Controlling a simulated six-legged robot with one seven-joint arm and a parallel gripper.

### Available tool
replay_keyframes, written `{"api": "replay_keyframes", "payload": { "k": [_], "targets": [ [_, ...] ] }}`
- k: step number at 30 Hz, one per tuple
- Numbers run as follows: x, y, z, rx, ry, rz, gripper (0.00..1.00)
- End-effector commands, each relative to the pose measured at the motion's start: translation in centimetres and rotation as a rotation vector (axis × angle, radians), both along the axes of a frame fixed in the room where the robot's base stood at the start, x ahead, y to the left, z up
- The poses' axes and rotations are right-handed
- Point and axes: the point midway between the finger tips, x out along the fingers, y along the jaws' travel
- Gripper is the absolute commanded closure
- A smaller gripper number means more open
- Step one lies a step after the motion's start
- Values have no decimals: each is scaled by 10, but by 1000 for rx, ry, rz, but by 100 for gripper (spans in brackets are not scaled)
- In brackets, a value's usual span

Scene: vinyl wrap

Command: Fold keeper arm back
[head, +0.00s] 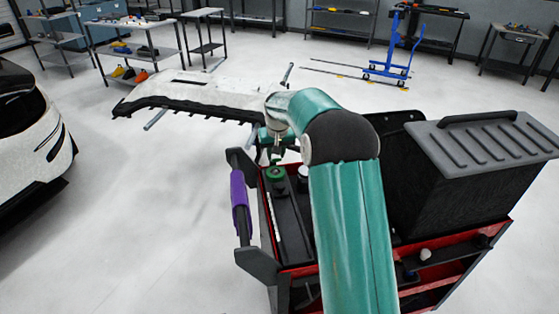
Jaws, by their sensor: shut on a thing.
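My gripper (271,153) is at the back left corner of the red cart, beside the upper end of the roll holder. It is small and partly hidden by my own arm. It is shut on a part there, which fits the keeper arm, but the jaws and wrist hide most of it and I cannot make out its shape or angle. The purple vinyl roll (240,203) sits on the cart's left side between a dark upper bracket (239,160) and a dark lower bracket (259,266).
The red cart (292,271) carries a green-topped item (276,173) and a black case with a grey lid (484,135). A pale bumper (211,91) lies on a stand behind. A white car (32,135) is at left. Floor between car and cart is clear.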

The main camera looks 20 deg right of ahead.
Motion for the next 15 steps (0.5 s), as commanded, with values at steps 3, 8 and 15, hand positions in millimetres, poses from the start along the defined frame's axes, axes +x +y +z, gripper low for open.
{"api": "replay_keyframes", "payload": {
  "k": [3, 8, 15],
  "targets": [
    [12, -2, 7, -4, -13, -1, 100],
    [26, -3, 13, -2, -11, 0, 100],
    [43, -7, 19, -2, -8, -1, 98]
  ]
}}
